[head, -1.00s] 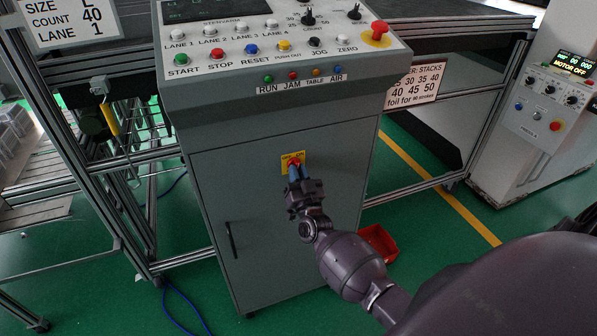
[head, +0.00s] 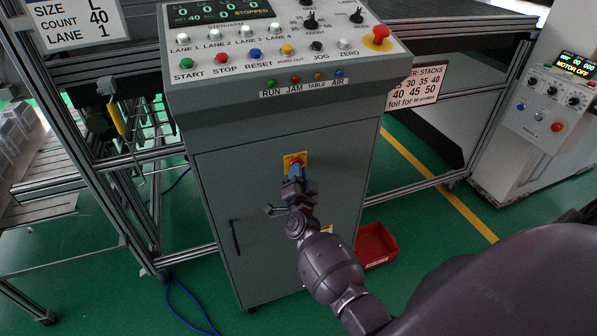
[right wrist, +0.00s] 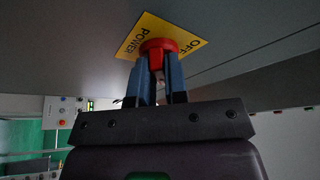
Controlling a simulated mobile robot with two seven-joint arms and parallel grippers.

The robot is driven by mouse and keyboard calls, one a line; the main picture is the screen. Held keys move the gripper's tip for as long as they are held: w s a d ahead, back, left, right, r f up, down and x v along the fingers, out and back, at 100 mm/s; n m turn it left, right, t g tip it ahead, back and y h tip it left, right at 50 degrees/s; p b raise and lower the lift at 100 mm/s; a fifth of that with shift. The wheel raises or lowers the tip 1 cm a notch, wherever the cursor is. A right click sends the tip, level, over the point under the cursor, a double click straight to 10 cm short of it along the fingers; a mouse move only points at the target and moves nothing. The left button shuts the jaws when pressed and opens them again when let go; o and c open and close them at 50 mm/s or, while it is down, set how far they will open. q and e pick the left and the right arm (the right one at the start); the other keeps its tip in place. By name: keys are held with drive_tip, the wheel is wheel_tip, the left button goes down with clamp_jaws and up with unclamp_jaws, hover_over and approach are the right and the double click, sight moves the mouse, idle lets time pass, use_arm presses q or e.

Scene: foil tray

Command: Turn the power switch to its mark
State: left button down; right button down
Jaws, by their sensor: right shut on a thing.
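The power switch is a red knob on a yellow plate on the front door of the grey cabinet. In the head view the yellow plate (head: 294,157) shows above my gripper, with the knob mostly hidden. In the right wrist view the red knob (right wrist: 160,46) sits on the yellow plate (right wrist: 134,38), which carries the words POWER and OFF. My right gripper (head: 296,172) is shut on the knob; its blue fingers also show in the right wrist view (right wrist: 158,75). The plate appears rotated in that view. The knob's exact angle to a mark cannot be told. My left gripper is not in view.
The cabinet (head: 215,190) has a sloped panel (head: 330,65) with buttons and a display reading STOPPED. A red bin (head: 375,245) lies on the green floor to the right. Metal frames stand on both sides. A white machine (head: 540,120) stands at the far right.

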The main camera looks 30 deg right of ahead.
idle(0.4)
drive_tip(key=c, duration=1.1)
unclamp_jaws()
drive_tip(key=shift+c, duration=0.2)
drive_tip(key=v, duration=1)
drive_tip(key=shift+s+a, duration=0.25)
drive_tip(key=shift+s, duration=0.1)
